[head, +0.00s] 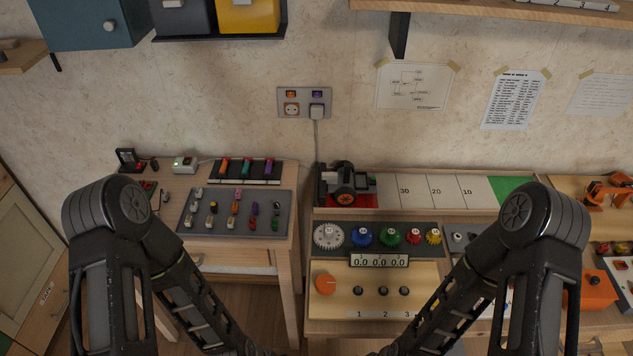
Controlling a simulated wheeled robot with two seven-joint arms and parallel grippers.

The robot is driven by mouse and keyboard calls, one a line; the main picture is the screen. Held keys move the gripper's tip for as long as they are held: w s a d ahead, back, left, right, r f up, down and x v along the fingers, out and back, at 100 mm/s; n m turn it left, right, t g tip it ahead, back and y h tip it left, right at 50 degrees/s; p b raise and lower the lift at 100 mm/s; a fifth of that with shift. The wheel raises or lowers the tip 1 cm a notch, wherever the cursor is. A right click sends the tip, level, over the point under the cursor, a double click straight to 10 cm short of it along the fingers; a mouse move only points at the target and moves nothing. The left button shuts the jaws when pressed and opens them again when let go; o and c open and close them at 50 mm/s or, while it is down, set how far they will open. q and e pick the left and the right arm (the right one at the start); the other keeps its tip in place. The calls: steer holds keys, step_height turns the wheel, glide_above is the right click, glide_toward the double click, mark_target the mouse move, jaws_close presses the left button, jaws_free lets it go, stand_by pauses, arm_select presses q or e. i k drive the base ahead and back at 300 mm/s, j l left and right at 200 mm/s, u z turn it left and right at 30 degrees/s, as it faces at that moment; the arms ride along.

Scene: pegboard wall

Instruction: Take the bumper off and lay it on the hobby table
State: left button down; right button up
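A small dark vehicle (343,184) with an orange-hubbed wheel stands on the red start of a numbered track, at the back left of the right-hand table (325,271). A bumper cannot be told apart on it at this size. A second wooden table (287,205) stands to the left, with a grey tray of small coloured parts on it. Which of the two is the hobby table is not marked. Both my forearms run down to the bottom middle edge, and both grippers are out of the picture.
Gears (328,236), a number display (379,262) and an orange knob (325,284) sit in front of the track (477,191). A gap separates the tables. A shelf (480,8) overhangs the right side.

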mark_target(326, 177)
steer(key=z, duration=0.95)
steer(key=k+j+z, duration=0.15)
steer(key=j+z, duration=0.3)
steer(key=k+j+z, duration=0.2)
steer(key=z, duration=0.25)
steer(key=k+j+z, duration=0.2)
steer(key=z, duration=0.25)
steer(key=k+j+z, duration=0.1)
steer(key=k+j, duration=0.45)
steer(key=k, duration=0.3)
steer(key=z, duration=0.05)
